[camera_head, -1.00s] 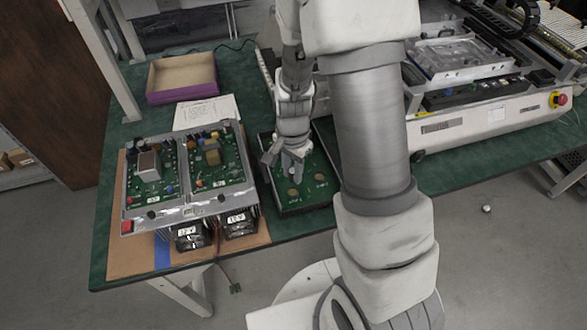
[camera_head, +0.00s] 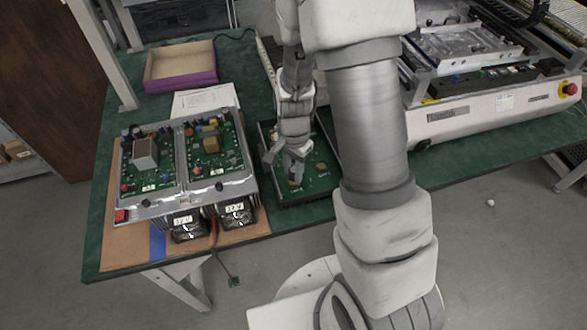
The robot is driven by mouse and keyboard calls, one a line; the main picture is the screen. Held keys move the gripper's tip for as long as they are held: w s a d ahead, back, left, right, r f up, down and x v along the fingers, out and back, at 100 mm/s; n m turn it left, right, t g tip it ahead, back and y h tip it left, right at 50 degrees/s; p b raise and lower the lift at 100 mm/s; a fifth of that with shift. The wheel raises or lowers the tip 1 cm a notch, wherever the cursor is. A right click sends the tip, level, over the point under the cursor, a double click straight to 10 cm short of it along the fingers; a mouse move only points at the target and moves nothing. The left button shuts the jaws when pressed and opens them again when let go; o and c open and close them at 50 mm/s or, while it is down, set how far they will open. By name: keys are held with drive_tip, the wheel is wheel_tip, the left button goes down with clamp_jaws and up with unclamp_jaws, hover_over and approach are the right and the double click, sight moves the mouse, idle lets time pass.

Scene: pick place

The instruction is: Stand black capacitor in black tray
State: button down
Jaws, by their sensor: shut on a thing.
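The black tray (camera_head: 312,198) lies on the green-topped table, right of the two-board power unit. Its floor looks green, with small brownish round spots (camera_head: 321,167) on it. My gripper (camera_head: 288,162) points down over the left-middle part of the tray. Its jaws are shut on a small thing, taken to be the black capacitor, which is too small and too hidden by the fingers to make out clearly. I cannot tell whether it touches the tray floor.
The power unit (camera_head: 183,160) with tall parts and two black fans (camera_head: 238,215) stands close left of the tray. A paper sheet (camera_head: 203,100) and a purple-sided open box (camera_head: 181,68) lie behind. A large white machine (camera_head: 480,115) stands at the right.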

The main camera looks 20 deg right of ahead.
drive_tip(key=shift+f+b, duration=0.55)
drive_tip(key=shift+f, duration=0.2)
idle(1.1)
drive_tip(key=c, duration=0.6)
unclamp_jaws()
drive_tip(key=c, duration=0.3)
drive_tip(key=shift+c, duration=0.2)
drive_tip(key=shift+r, duration=0.1)
drive_tip(key=shift+r+p, duration=2.95)
drive_tip(key=shift+r, duration=0.55)
